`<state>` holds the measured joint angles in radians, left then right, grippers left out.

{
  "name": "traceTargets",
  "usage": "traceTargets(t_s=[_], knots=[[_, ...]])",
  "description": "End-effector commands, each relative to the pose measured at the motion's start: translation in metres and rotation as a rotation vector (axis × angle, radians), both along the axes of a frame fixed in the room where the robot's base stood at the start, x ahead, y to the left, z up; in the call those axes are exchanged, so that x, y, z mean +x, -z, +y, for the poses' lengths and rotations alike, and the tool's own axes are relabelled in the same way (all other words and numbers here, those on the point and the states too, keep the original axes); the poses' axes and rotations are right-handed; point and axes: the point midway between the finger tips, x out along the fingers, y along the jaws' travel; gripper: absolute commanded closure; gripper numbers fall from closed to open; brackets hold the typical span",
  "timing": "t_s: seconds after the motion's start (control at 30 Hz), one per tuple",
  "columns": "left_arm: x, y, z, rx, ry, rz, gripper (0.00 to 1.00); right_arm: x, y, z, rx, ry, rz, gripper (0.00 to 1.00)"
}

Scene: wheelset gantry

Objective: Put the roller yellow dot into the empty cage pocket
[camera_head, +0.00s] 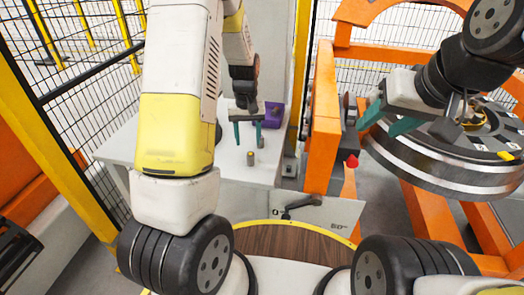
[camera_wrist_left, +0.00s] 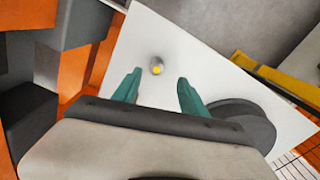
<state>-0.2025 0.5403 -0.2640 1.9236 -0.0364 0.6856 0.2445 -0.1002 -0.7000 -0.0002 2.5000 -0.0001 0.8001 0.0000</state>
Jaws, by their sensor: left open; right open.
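The roller with the yellow dot (camera_head: 250,158) stands on the white table, a small grey cylinder. Its yellow-dotted end shows in the left wrist view (camera_wrist_left: 157,67). My left gripper (camera_head: 248,143) is open above the table by the roller. In the left wrist view its teal fingers (camera_wrist_left: 160,77) are apart, with the roller seen beyond the gap and nothing between them. My right gripper (camera_head: 385,120) is open beside the large bearing ring (camera_head: 440,178) on the right. The empty cage pocket cannot be made out; my right arm covers part of the ring.
The white table (camera_head: 235,172) is mostly bare around the roller. A purple container (camera_head: 273,115) stands at its back right. An orange frame (camera_head: 322,120) and a red knob (camera_head: 352,160) stand between table and ring. Wire fencing (camera_head: 85,60) closes the left.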

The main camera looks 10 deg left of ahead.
Motion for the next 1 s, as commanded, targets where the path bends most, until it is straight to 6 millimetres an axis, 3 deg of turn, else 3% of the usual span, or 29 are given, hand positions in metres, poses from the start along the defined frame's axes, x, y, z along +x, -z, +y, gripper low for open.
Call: traceTargets(t_s=[0.6,0.9,1.0], knots=[[0.005,0.075,-0.005,0.002,-0.002,0.007,0.50,0.000,0.000,0.000,0.000,0.000,0.000,0.50],[0.006,0.080,-0.005,0.002,-0.001,0.004,0.50,0.000,0.000,0.000,0.000,0.000,0.000,0.50],[0.006,0.080,-0.005,0.002,-0.001,0.004,0.67,0.000,0.000,0.000,0.000,0.000,0.000,0.50]])
